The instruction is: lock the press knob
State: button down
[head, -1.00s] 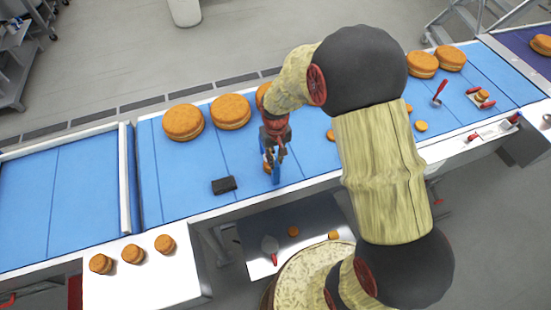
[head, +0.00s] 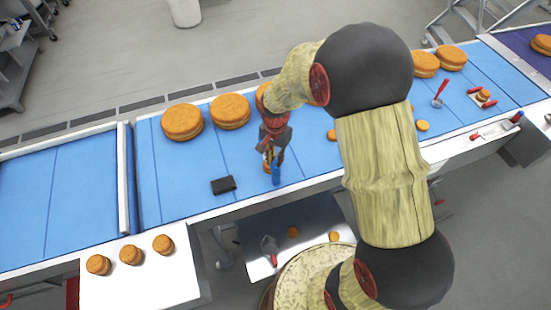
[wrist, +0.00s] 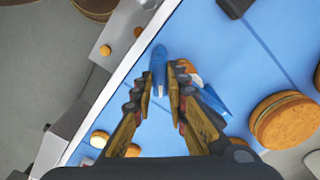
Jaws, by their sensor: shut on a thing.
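A blue piece (head: 276,173) stands at the near edge of the blue belt, below my wrist. In the wrist view its narrow upright part (wrist: 158,64) is between my fingertips, and my gripper (wrist: 160,82) is shut on it. This may be the press knob; I cannot tell whether it is locked. Another blue part (wrist: 213,106) shows right of the fingers. A small orange-and-white round (wrist: 188,70) is close behind the right fingertip. In the head view my gripper (head: 272,157) partly hides the piece and the round.
A dark block (head: 223,185) lies left of the gripper. Large filled rounds (head: 183,122) line the belt's far side. Small rounds (head: 131,254) sit on the white side table. Red-handled tools (head: 439,95) are at the right. The belt between block and white divider (head: 125,180) is clear.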

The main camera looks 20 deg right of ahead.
aim_at(275, 161)
jog(key=m, duration=0.4)
jog(key=shift+m, duration=0.3)
jog(key=shift+m+b, duration=0.35)
jog(key=shift+m, duration=1.55)
jog(key=c, duration=1.8)
grip_release()
jog(key=shift+o, duration=0.2)
jog(key=shift+w+r, duration=0.1)
jog(key=shift+r, duration=0.05)
jog(key=shift+r, duration=3.85)
